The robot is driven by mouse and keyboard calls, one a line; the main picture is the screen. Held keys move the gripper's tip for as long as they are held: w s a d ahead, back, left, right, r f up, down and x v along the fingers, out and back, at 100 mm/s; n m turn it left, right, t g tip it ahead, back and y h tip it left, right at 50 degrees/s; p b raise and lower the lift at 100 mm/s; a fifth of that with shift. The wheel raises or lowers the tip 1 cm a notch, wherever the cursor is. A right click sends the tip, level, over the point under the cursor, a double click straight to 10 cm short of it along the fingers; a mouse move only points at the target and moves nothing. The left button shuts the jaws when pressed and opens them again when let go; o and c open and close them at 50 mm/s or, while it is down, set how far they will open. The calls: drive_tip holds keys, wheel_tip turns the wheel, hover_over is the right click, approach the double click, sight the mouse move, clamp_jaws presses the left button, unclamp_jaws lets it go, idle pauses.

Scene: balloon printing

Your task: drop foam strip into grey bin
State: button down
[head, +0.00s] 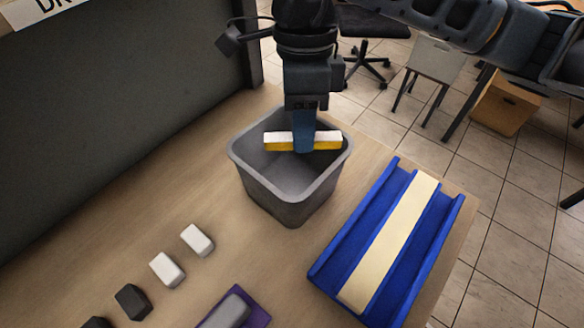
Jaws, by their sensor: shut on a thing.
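The foam strip (277,141) is a short bar, white on top and yellow along its side. My gripper (304,145) points straight down and is shut on the middle of the strip. The strip lies level, left to right, over the opening of the grey bin (290,205). The bin is an open square tub on the table. I cannot tell whether the strip is just above the rim or a little below it. My gripper's fingers hide the strip's middle.
A blue tray (335,262) with a long cream strip (390,243) lies right of the bin. White blocks (197,240) and dark blocks (132,301) stand front left. A purple holder (258,298) with a grey piece is at the front. A dark panel (110,100) borders the table's left.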

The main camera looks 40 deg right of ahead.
drive_tip(key=c, duration=0.9)
unclamp_jaws()
drive_tip(key=shift+c, duration=0.2)
drive_tip(key=shift+r, duration=0.1)
drive_tip(key=a+b+v, duration=0.1)
drive_tip(key=v, duration=0.6)
drive_tip(key=shift+d+r, duration=0.35)
drive_tip(key=shift+d, duration=0.2)
drive_tip(key=shift+s, duration=0.1)
